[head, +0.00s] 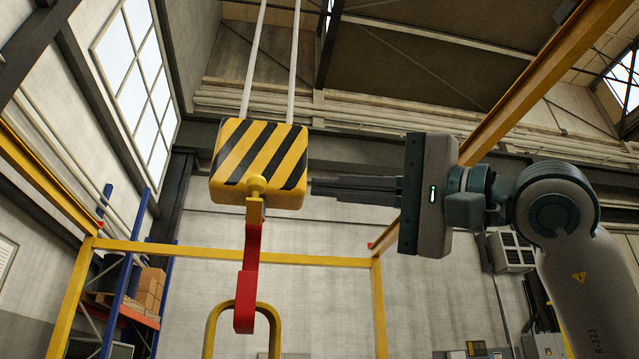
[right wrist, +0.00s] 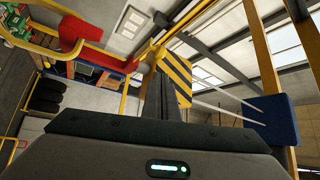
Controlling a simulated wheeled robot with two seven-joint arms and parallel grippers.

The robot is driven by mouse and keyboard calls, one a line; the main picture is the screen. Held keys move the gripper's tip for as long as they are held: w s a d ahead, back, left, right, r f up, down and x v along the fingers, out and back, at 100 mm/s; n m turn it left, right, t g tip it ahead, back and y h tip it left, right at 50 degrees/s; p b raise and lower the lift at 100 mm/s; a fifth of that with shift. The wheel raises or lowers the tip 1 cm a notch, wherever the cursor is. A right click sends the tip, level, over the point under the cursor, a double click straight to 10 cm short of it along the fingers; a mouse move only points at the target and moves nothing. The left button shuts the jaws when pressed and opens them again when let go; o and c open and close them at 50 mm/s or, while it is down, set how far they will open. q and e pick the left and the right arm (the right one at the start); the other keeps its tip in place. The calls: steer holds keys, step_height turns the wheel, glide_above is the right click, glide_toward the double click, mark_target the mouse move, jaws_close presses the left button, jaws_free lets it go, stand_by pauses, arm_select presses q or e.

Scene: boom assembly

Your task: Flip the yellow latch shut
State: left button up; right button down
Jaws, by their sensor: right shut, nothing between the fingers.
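A red hook (head: 248,275) hangs below a yellow-and-black striped block (head: 259,160). A narrow yellow part (head: 253,212), which looks like the latch, sits at the top of the hook under a round yellow knob. Its exact angle is hard to tell from here. The hook (right wrist: 85,32) also shows at the upper left of the right wrist view. My right gripper (head: 314,188) is shut and empty, its fingertips level with the block's lower right edge and right of the latch. My left gripper is out of view.
A yellow loop (head: 211,330) stands at the hook's lower end; the hook covers part of it. A yellow frame (head: 230,254) spans behind. Two pale cables (head: 295,60) rise from the block. A blue box (right wrist: 266,120) shows right in the wrist view.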

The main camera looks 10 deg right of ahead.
mark_target(255, 200)
steer(key=p+x, duration=0.4)
steer(key=x, duration=0.5)
steer(key=shift+w+a+p, duration=0.1)
steer(key=shift+a+p, duration=0.05)
steer(key=shift+p, duration=0.15)
steer(key=shift+f, duration=0.15)
